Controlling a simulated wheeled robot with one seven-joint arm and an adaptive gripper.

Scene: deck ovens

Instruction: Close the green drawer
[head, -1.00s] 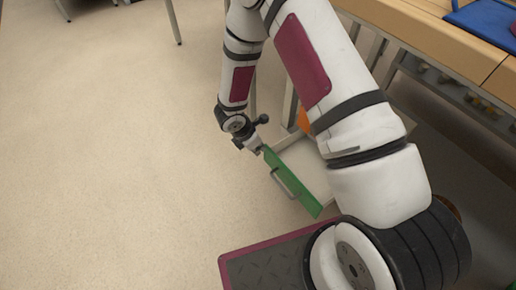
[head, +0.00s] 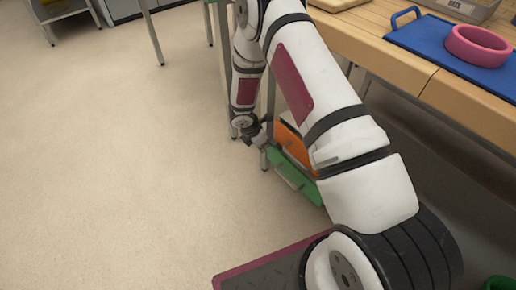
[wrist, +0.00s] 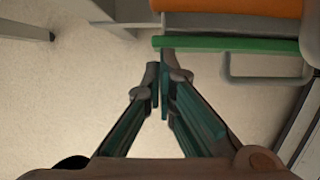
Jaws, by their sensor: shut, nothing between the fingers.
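The green drawer (head: 294,176) is low under the workbench, just below an orange drawer front (head: 293,146). Its front lies close to the orange one in the head view; my arm covers part of it, and whether it is fully flush is unclear. In the wrist view the green front (wrist: 235,44) is a thin strip with a grey bar handle (wrist: 268,79), and a narrow grey band lies between it and the orange front (wrist: 235,8). My gripper (wrist: 160,82) is shut and empty, its tips at the left end of the green front, seemingly touching it.
The wooden workbench (head: 400,62) runs along the right, with a blue tray (head: 440,40) and pink ring (head: 480,44) on top. A metal leg (head: 270,95) stands beside the drawers. The floor (head: 130,170) at left is clear.

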